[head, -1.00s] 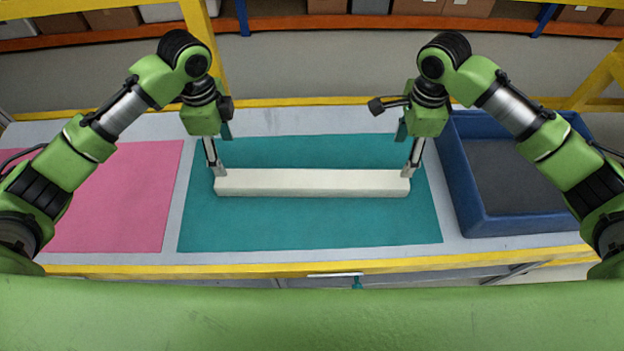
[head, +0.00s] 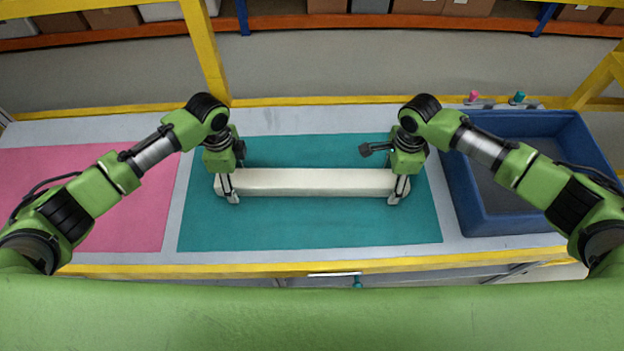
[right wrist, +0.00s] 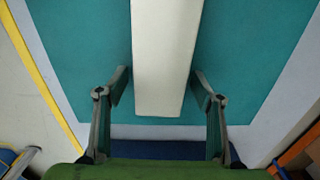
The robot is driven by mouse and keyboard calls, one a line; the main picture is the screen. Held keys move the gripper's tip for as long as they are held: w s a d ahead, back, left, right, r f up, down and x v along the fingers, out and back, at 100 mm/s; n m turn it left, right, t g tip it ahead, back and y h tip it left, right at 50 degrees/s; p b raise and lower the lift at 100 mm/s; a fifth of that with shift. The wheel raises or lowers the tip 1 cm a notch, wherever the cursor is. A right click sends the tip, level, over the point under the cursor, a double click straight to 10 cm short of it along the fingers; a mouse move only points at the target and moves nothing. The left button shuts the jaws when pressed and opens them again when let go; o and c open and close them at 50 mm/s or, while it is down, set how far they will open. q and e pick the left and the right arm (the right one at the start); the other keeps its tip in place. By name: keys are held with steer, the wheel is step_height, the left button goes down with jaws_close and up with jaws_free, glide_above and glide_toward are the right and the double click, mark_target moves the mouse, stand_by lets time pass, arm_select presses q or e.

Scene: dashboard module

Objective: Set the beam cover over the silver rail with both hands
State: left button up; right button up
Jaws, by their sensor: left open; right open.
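The beam cover (head: 310,182), a long cream-white bar, lies left to right across the teal mat (head: 310,228). No silver rail shows in any view. My left gripper (head: 231,190) is open at the cover's left end, with fingers showing on its near side; its far side is hidden. My right gripper (head: 397,191) is open at the right end. In the right wrist view, the cover (right wrist: 163,55) runs between the right gripper's two fingers (right wrist: 160,88), with a gap on each side.
A pink mat (head: 80,205) lies on the left of the bench. A blue tray (head: 515,222) stands at the right, with a pink knob (head: 473,96) and a teal knob (head: 519,97) behind it. A yellow post (head: 206,50) rises at the back left.

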arm_select(q)
steer(key=c, duration=1.4)
arm_select(e)
steer(key=c, duration=1.4)
arm_select(q)
steer(key=shift+r, duration=0.1)
steer(key=shift+c, duration=0.2)
arm_select(e)
steer(key=shift+r, duration=0.1)
steer(key=shift+c, duration=0.2)
